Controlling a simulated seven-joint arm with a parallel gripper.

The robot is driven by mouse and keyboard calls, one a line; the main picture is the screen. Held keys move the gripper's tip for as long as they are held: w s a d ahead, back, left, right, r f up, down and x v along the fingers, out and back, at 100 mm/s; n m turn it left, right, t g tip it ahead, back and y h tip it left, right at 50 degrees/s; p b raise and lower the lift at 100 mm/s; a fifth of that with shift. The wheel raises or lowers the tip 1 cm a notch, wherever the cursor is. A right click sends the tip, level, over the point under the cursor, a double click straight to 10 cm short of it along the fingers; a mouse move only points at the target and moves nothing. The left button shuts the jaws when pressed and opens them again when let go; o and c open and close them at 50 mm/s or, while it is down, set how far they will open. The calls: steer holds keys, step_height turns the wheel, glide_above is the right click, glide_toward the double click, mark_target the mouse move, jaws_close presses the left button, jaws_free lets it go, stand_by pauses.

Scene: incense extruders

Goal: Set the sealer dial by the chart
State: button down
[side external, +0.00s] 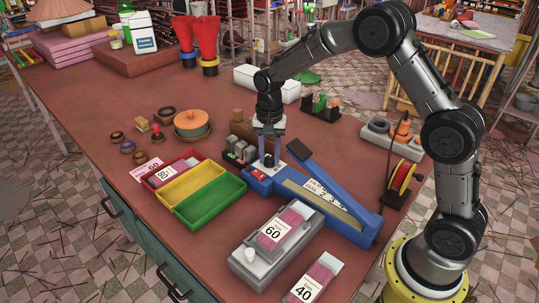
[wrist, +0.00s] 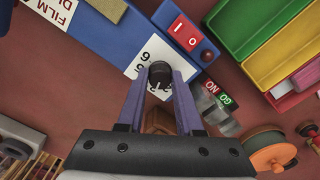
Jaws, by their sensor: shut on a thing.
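The blue sealer (side external: 345,215) lies across the middle of the table. Its chart (side external: 322,194), marked with film and dial figures, runs along its top; only part of the lettering is legible. My gripper (side external: 268,158) points down over the sealer's left end. In the wrist view its purple fingers are shut on the black dial knob (wrist: 160,72), one on each side. The knob sits on a white number plate (wrist: 148,55); some numbers show, others are covered. The knob's exact setting is unclear. A red I/O switch (wrist: 186,32) is beside the plate.
Yellow (side external: 190,183) and green (side external: 211,202) trays stand left of the sealer. A pack marked 60 (side external: 275,229) lies on a grey box (side external: 248,262) in front; a pack marked 40 (side external: 308,287) lies nearby. GO and NO blocks (wrist: 221,103) sit close to the gripper.

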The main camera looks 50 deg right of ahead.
mark_target(270, 158)
steer(key=shift+r, duration=0.1)
steer(key=c, duration=0.6)
jaws_free()
steer(key=shift+o, duration=0.2)
step_height(270, 158, up, 14)
